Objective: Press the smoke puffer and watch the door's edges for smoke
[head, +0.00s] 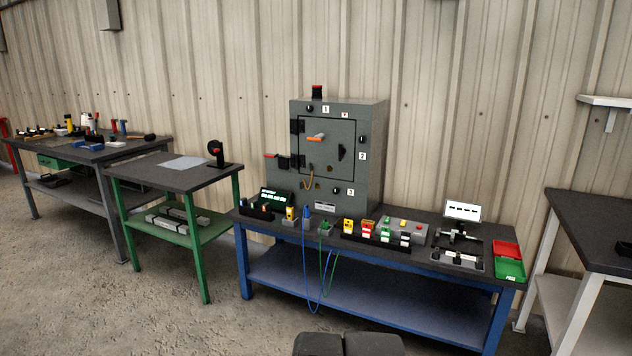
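A grey enclosure (369,130) stands at the back of the blue-legged bench. Its front door (322,160) looks closed, with dark hinges on its left side and an orange-and-white handle-like part (316,137) in its upper half. Labels 1, 2 and 3 are on the enclosure's front around the door. I see no smoke along the door's edges. I cannot tell which of the small items on the bench is the smoke puffer; a small yellow-topped item (290,213) stands in front of the enclosure. My gripper is not in view.
The blue-legged bench (400,288) also carries several coloured tools in holders, a small white screen (462,211), and red (507,249) and green (510,270) trays at its right end. Blue and green cords hang over its front edge. A green-legged table (150,173) stands left; floor before it is clear.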

